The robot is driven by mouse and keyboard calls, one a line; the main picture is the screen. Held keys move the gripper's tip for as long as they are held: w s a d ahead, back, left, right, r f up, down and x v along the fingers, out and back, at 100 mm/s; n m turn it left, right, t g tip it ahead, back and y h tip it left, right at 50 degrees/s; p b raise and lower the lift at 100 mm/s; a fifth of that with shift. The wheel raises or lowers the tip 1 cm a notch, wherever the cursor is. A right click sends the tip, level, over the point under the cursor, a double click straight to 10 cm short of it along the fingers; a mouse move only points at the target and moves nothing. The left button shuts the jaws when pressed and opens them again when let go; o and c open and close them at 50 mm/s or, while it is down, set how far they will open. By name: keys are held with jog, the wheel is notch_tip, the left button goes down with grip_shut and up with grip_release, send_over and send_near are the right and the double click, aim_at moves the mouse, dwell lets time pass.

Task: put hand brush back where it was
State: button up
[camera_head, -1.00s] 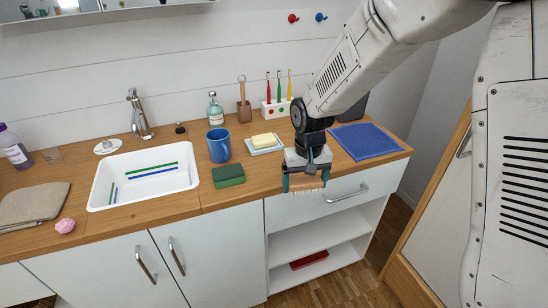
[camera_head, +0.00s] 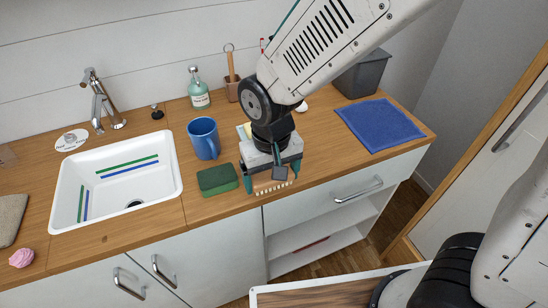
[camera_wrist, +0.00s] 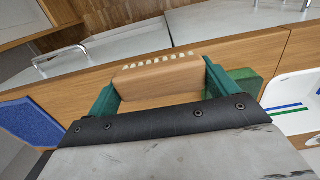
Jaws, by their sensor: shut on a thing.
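The hand brush (camera_head: 273,188) has a wooden block and short pale bristles. In the head view its bristles show between my fingertips, at the counter's front edge, just right of the green sponge (camera_head: 217,179). My gripper (camera_head: 272,177), with teal fingers, is shut on it. In the wrist view the wooden block of the brush (camera_wrist: 158,80) spans between the two fingers (camera_wrist: 160,92), its bristles facing the front edge. I cannot tell whether it touches the counter (camera_head: 330,160). Most of the brush is hidden by my gripper in the head view.
A blue mug (camera_head: 203,138) stands behind the sponge, and the sink (camera_head: 115,180) lies farther left. A blue towel (camera_head: 380,125) lies right. The drawer (camera_head: 345,190) below is shut.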

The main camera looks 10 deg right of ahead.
jog(key=w, duration=0.2)
jog(key=w+d, duration=0.1)
jog(key=w, duration=0.4)
jog(key=shift+w+d+f, duration=0.15)
jog(key=shift+w+f, duration=0.4)
jog(key=shift+f, duration=0.7)
jog(key=shift+w+f, duration=0.2)
jog(key=shift+f, duration=0.7)
jog(key=shift+d, duration=0.1)
jog(key=shift+f, duration=0.25)
jog(key=shift+s+f, duration=0.2)
jog(key=shift+f, duration=0.05)
jog(key=o, duration=0.9)
jog(key=shift+c, duration=0.2)
jog(key=shift+r, duration=0.35)
notch_tip(320, 180, up, 12)
jog(key=shift+w+r, duration=0.15)
jog(key=shift+r, duration=0.05)
